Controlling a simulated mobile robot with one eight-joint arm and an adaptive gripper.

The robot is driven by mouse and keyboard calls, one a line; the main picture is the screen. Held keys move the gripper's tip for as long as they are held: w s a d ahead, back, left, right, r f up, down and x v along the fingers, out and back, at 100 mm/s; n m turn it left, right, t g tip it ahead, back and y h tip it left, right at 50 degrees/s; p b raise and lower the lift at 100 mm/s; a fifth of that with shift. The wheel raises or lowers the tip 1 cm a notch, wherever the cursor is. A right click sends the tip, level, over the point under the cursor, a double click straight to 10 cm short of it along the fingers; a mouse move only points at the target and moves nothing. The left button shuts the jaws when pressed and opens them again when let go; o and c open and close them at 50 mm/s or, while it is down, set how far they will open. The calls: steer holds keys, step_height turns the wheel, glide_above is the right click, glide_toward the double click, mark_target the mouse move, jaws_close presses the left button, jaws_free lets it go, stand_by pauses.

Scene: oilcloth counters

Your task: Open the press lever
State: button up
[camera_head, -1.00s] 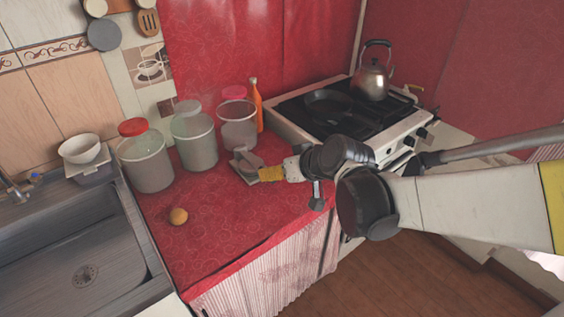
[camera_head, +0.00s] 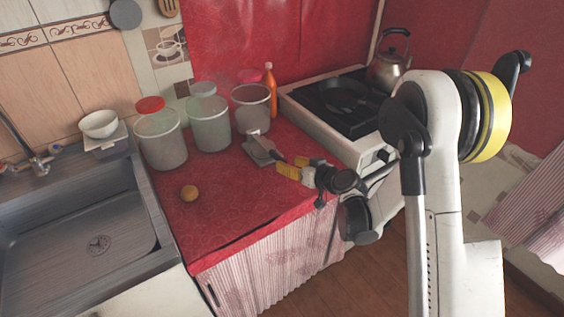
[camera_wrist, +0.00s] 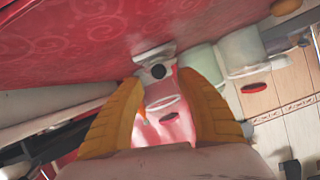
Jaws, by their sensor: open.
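The press (camera_head: 262,153) is a small grey metal device with a flat base on the red counter. Its lever (camera_head: 266,146) shows as a slim grey bar over the base and points toward my gripper; I cannot tell how far it is raised. My gripper (camera_head: 299,165), with yellow fingers, is open and empty just right of the press, apart from it. In the wrist view, the open fingers (camera_wrist: 160,82) frame a grey metal part of the press (camera_wrist: 153,57) with a dark round end, beyond the fingertips.
Several jars (camera_head: 210,124) and an orange bottle (camera_head: 270,90) stand behind the press. A stove (camera_head: 310,104) with a kettle (camera_head: 391,69) is to the right. A sink (camera_head: 80,240) is at left.

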mark_target(285, 162)
steer(key=b+x, duration=0.1)
steer(key=x, duration=0.4)
steer(key=shift+w+f, duration=0.1)
steer(key=shift+w, duration=0.05)
jaws_close()
